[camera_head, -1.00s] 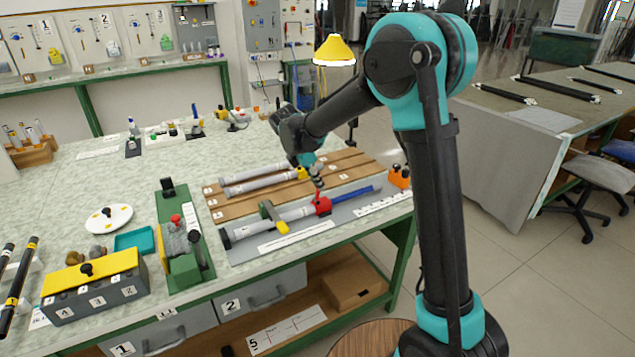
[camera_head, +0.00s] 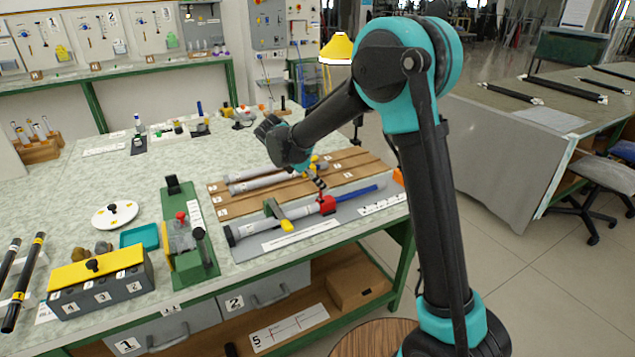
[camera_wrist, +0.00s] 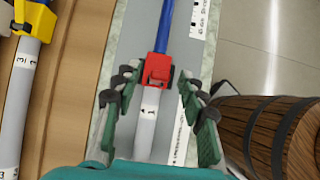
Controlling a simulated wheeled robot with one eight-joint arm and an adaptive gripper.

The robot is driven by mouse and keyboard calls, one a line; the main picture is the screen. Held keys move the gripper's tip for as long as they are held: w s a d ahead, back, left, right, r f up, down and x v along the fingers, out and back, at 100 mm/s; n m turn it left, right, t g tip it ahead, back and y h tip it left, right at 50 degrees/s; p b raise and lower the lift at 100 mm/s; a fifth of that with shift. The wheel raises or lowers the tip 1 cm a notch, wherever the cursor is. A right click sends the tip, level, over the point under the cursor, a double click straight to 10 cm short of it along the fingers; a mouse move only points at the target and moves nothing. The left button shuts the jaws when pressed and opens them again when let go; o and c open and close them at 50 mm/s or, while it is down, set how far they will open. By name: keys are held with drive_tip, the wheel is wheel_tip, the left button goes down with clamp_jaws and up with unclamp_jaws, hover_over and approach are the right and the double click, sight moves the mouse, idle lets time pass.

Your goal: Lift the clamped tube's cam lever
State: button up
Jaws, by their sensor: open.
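The clamped tube (camera_head: 270,222) is a grey tube lying on a grey board, with a blue rod (camera_head: 358,193) coming out of its right end. A red clamp collar (camera_head: 327,204) sits where the rod enters; a small red upright part above it looks like the cam lever. The red collar (camera_wrist: 157,69) also shows in the wrist view, over the tube (camera_wrist: 147,122) marked 1. My gripper (camera_head: 319,184) is just above the collar. In the wrist view my gripper (camera_wrist: 157,98) is open, its fingers on both sides of the tube line; contact cannot be told.
A green clamp with a yellow handle (camera_head: 287,226) crosses the tube left of the collar. Grey tubes with yellow collars lie on a brown slotted rack (camera_head: 235,208) behind. A green fixture (camera_head: 190,250) stands to the left. A wooden barrel (camera_wrist: 280,130) fills the wrist view's lower right.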

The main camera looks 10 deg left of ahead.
drive_tip(key=shift+r, duration=0.1)
drive_tip(key=v, duration=1.1)
drive_tip(key=shift+a+r, duration=0.2)
drive_tip(key=shift+r, duration=0.15)
drive_tip(key=shift+s+d, duration=0.1)
drive_tip(key=s+d+f+m+g+y, duration=0.1)
drive_tip(key=s+d+f+m, duration=0.1)
drive_tip(key=d+m, duration=0.35)
drive_tip(key=s+d+f+m+y, duration=0.1)
drive_tip(key=s+d+f+m, duration=0.1)
drive_tip(key=d, duration=0.7)
drive_tip(key=s+d+f+m+g+y, duration=0.1)
drive_tip(key=s+d+f+m, duration=0.15)
drive_tip(key=d, duration=0.45)
drive_tip(key=s+d+f+m+t+y, duration=0.1)
drive_tip(key=s+d+f+m, duration=0.4)
drive_tip(key=s+d+m, duration=0.1)
drive_tip(key=s+d+f+m+t+y, duration=0.1)
drive_tip(key=s+d+f+m, duration=0.4)
drive_tip(key=s+m, duration=0.3)
drive_tip(key=shift+s+d+m+y, duration=0.4)
drive_tip(key=shift+s+d, duration=0.05)
drive_tip(key=shift+s, duration=0.4)
